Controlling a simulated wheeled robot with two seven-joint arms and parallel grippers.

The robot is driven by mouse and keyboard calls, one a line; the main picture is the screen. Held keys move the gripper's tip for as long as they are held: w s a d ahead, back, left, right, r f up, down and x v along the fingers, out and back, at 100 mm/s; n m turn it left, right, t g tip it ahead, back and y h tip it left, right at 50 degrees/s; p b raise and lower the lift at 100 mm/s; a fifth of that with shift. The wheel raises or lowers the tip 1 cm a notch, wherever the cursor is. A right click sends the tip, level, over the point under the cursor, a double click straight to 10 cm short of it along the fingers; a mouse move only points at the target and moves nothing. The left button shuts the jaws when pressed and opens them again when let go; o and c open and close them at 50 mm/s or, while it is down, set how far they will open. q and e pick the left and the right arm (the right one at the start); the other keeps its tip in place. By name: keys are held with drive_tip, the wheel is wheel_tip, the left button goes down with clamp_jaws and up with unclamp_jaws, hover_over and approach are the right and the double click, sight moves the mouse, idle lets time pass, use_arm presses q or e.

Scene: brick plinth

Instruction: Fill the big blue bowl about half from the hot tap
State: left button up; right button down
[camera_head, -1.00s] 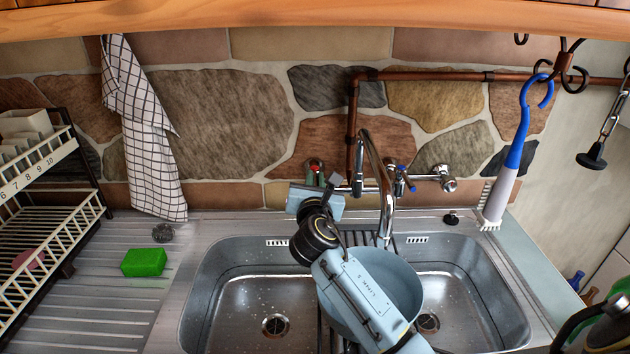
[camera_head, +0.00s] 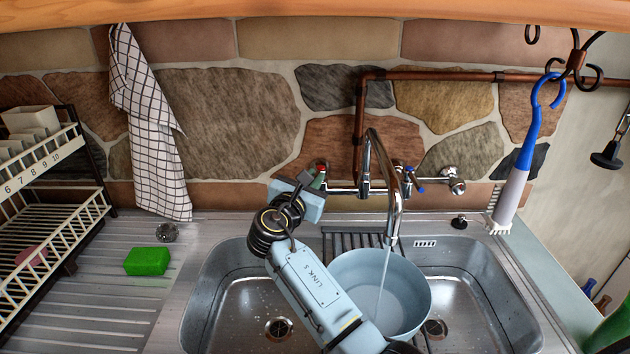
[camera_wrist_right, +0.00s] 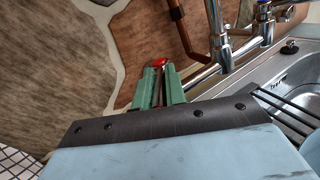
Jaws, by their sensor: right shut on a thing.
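The big blue bowl (camera_head: 412,285) stands in the sink below the curved chrome spout (camera_head: 392,190). A thin stream of water (camera_head: 383,280) runs from the spout into it. My forearm covers the bowl's lower left, and the water level is hard to tell. The red hot tap handle (camera_wrist_right: 160,62) is at the left end of the mixer. My right gripper (camera_wrist_right: 161,75) is shut on it with green fingers on either side; in the head view the gripper (camera_head: 319,181) is partly hidden by its own wrist. My left gripper is out of view.
The blue-marked tap (camera_head: 415,186) sits right of the spout. A copper pipe (camera_head: 358,125) runs up the stone wall. A green sponge (camera_head: 147,261) lies on the drainer beside a dish rack (camera_head: 40,225). A blue-and-white brush (camera_head: 517,175) hangs at the right.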

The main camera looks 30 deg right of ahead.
drive_tip(key=c, duration=1.5)
unclamp_jaws()
drive_tip(key=shift+o, duration=0.2)
drive_tip(key=v, duration=1.3)
drive_tip(key=shift+s+a, duration=0.15)
